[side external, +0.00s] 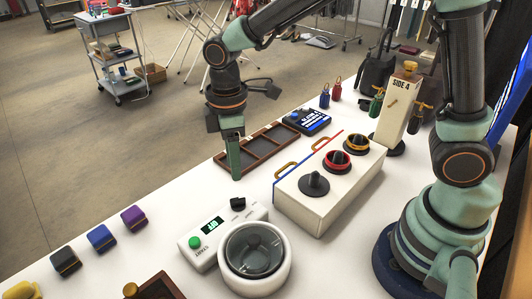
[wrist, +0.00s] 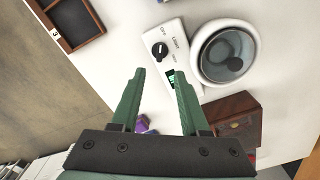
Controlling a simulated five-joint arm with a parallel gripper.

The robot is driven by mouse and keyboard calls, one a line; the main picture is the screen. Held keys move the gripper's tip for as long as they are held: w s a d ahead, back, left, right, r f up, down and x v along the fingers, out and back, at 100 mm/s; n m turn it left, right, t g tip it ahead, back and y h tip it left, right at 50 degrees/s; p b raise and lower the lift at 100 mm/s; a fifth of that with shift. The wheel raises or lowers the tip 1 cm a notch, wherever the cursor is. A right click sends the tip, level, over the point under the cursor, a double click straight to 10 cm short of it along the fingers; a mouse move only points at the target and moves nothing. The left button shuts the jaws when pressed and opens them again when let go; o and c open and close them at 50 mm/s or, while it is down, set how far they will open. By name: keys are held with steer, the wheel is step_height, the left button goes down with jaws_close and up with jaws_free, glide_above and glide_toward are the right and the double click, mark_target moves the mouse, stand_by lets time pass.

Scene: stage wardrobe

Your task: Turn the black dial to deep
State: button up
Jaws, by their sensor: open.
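The black dial (side external: 237,204) sits on a white control unit (side external: 192,247) with a lit display and a green button. In the wrist view the dial (wrist: 160,50) lies just past my fingertips, with OFF and LIGHT printed beside it; a third label is too small to read. I cannot tell which label its mark points at. My gripper (side external: 236,176) points down, open and empty, above the table and apart from the dial. In the wrist view its two green fingers (wrist: 160,72) stand wide apart, with the control unit between and beyond them.
A white round pot with a clear lid (side external: 253,252) stands against the unit. A cream box (side external: 300,206) with black, red and yellow-ringed knobs is at right. A brown compartment tray (side external: 262,148) lies behind. Coloured blocks (side external: 100,237) are at left. A wooden box (wrist: 238,125) sits nearby.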

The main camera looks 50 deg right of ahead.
mark_target(237, 198)
step_height(237, 198, down, 10)
steer(key=shift+r, duration=0.2)
jaws_close()
